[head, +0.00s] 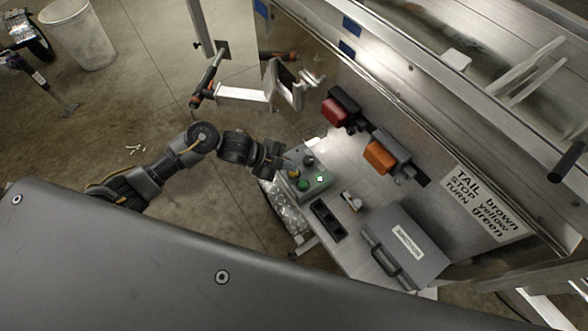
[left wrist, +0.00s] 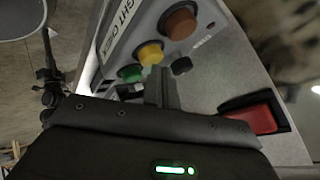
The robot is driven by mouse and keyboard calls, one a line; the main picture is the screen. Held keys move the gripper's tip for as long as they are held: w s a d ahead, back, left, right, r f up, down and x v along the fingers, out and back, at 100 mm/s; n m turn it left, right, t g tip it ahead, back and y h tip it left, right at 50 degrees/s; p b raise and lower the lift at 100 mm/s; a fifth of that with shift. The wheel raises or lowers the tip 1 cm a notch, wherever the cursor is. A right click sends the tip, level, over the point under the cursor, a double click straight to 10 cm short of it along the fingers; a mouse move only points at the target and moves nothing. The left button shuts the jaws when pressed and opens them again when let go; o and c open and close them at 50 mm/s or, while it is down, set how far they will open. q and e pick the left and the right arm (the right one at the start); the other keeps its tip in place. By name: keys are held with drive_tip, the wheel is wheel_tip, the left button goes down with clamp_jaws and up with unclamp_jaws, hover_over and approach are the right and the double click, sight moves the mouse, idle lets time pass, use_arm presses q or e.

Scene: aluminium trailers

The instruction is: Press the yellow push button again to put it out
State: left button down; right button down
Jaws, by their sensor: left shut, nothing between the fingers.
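The grey button box (head: 318,188) stands on the shiny bench. In the left wrist view the box (left wrist: 112,45) carries a green button (left wrist: 130,73), a yellow push button (left wrist: 151,54), a brown button (left wrist: 180,23) and a black knob (left wrist: 181,65). My left gripper (head: 284,163) is over the near left edge of the box in the head view. Its shut, empty fingers (left wrist: 161,82) point at the yellow button in the wrist view. I cannot tell if they touch it, or whether the button is lit. My right gripper is out of view.
A red lamp (head: 339,109) and an orange lamp (head: 380,156) are mounted behind the box. A grey case (head: 405,245) and a black tray (head: 328,219) lie on the bench to the right. A label card (head: 485,204) is on the trailer side.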

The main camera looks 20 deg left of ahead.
use_arm(q)
drive_tip(key=shift+r, duration=0.45)
drive_tip(key=shift+r+p, duration=0.1)
drive_tip(key=shift+p, duration=0.25)
wheel_tip(320, 180, up, 6)
drive_tip(key=p, duration=0.5)
